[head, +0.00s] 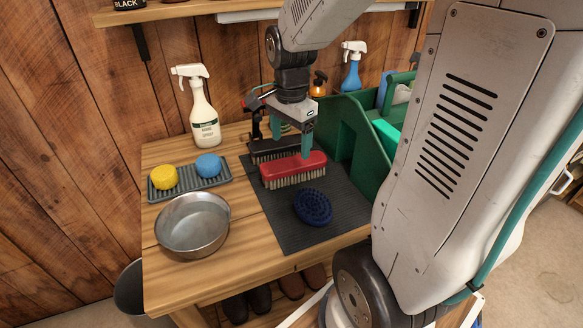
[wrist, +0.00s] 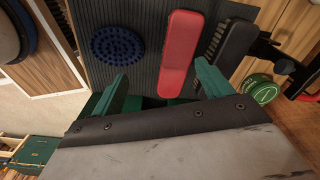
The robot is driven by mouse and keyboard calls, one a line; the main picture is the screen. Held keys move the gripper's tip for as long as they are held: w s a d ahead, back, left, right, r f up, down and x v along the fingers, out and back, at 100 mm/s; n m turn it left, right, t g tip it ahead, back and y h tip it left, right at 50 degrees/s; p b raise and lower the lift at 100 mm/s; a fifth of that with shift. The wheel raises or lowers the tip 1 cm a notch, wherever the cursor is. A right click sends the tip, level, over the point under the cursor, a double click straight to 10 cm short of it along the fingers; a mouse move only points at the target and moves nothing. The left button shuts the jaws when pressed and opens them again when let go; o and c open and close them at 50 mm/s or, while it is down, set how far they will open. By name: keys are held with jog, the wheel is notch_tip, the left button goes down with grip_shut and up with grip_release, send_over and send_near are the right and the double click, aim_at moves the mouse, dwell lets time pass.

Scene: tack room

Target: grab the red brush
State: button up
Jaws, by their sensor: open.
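The red brush (head: 293,168) lies bristles down on a dark ribbed mat (head: 283,228). In the wrist view its red back (wrist: 180,50) runs lengthwise, with its near end between my fingers and closer to the right one. My gripper (head: 282,146) is open and empty, pointing down above the brushes. In the wrist view the gripper (wrist: 164,80) has its two green fingers apart. One finger overlaps the red brush's back in the head view; I cannot tell if it touches. A black brush (head: 272,150) lies just behind the red one, partly hidden by the gripper.
A dark blue oval brush (head: 313,208) lies in front on the mat. A metal bowl (head: 192,226), a tray (head: 190,187) with yellow and blue sponges and a white spray bottle (head: 204,115) stand left. A green caddy (head: 358,140) stands close on the right. A green tin (wrist: 262,88) is near.

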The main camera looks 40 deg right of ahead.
aim_at(294, 161)
jog(key=w+d+f+m, duration=0.1)
jog(key=d+f+m, duration=0.1)
jog(key=f+m, duration=0.1)
jog(key=w+d+f+m, duration=0.1)
jog(key=d, duration=0.1)
jog(key=shift+w+f, duration=0.3)
jog(key=shift+m, duration=0.3)
notch_tip(294, 161, down, 8)
jog(key=shift+w+a+r, duration=0.15)
jog(key=c, duration=1.2)
